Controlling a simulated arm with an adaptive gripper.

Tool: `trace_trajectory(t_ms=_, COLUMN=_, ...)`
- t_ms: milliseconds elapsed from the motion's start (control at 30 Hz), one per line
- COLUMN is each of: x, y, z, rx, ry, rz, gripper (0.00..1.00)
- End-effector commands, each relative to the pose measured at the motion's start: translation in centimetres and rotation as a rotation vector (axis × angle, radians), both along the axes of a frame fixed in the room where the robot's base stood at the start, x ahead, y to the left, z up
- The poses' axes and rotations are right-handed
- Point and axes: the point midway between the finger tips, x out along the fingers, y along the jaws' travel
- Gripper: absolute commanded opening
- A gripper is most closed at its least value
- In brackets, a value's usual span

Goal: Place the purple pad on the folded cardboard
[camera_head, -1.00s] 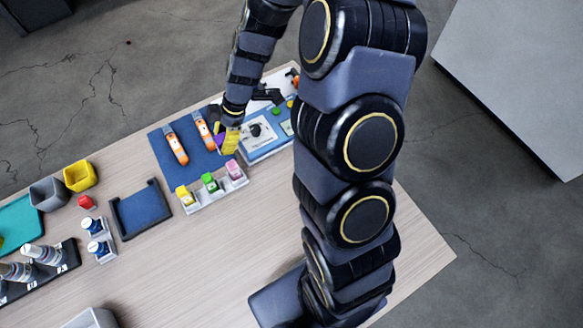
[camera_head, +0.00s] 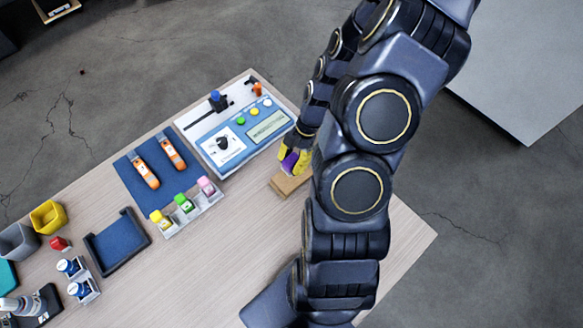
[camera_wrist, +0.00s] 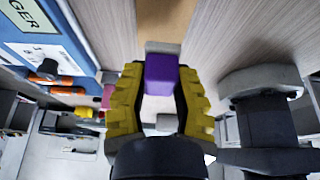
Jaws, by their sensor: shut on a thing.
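The purple pad (camera_head: 289,161) is between the yellow fingers of my gripper (camera_head: 295,160). In the wrist view the purple pad (camera_wrist: 161,74) sits between both ribbed fingers of my gripper (camera_wrist: 158,88), with a grey piece at its far end. The folded cardboard (camera_head: 284,186) is a tan, flat piece on the table, just below the gripper in the head view and partly hidden by my arm. A tan strip of the cardboard (camera_wrist: 166,18) shows beyond the pad in the wrist view. I cannot tell whether the pad touches it.
A blue and white device (camera_head: 236,147) stands left of the gripper. A blue mat (camera_head: 128,178) with orange tools, a rack (camera_head: 206,205) of small coloured bottles and a blue tray (camera_head: 117,243) lie further left. Bare wooden table (camera_head: 235,245) lies in front.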

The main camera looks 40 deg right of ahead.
Motion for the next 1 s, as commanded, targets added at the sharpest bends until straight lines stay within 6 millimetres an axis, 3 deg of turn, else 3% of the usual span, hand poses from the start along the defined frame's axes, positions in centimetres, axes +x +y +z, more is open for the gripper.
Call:
trace_trajectory(t_ms=367, x=-0.1, y=0.1, z=-3.9, rx=0.002, ry=0.003, rz=-0.001, gripper=0.0)
trace_trajectory(t_ms=733, x=0.0, y=0.0, z=-4.3, rx=0.0, ry=0.0, rz=-0.002, gripper=0.0)
trace_trajectory(t_ms=767, x=0.1, y=0.0, z=-4.3, rx=-0.001, ry=0.0, rz=-0.002, gripper=0.4)
trace_trajectory(t_ms=800, x=0.1, y=0.0, z=-4.2, rx=-0.001, ry=0.0, rz=-0.002, gripper=0.48)
trace_trajectory(t_ms=1000, x=0.1, y=0.0, z=-4.2, rx=-0.001, ry=0.0, rz=-0.002, gripper=0.48)
